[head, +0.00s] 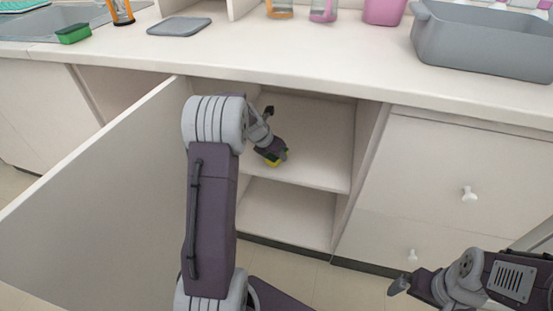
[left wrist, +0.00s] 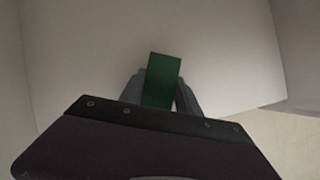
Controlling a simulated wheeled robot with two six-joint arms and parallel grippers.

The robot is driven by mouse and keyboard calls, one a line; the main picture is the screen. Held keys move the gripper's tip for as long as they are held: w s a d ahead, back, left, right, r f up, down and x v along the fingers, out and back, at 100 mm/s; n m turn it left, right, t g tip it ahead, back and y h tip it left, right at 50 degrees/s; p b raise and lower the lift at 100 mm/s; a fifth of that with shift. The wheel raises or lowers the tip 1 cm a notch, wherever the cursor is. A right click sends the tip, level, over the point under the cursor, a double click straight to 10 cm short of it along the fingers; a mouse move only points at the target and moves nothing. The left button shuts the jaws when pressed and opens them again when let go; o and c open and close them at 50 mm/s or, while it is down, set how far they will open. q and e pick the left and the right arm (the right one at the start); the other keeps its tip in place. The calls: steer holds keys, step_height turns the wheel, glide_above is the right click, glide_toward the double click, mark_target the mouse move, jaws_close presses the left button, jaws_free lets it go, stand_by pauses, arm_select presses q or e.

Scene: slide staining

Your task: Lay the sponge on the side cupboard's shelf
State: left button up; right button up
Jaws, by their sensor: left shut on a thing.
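The sponge (left wrist: 163,80) shows as a green block between the fingers of my left gripper (left wrist: 160,92) in the left wrist view. In the head view a small yellow and green part of the sponge (head: 272,162) shows under the left gripper (head: 276,157), which is inside the open side cupboard. The pale shelf (head: 322,163) lies below and around it; I cannot tell whether the sponge touches it. The cupboard door (head: 95,205) stands open at the left. My right gripper (head: 398,287) is at the lower right, away from the cupboard, its jaws unclear.
Another green sponge (head: 74,34) lies on the counter (head: 270,50) by the sink. A grey mat (head: 180,26) and a large grey tub (head: 485,45) also stand there. The shelf has free room to the right of my gripper. Closed drawers (head: 445,170) are at the right.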

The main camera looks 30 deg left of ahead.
arm_select(q)
steer(key=shift+p, duration=0.3)
steer(key=o, duration=1.3)
steer(key=shift+f, duration=0.15)
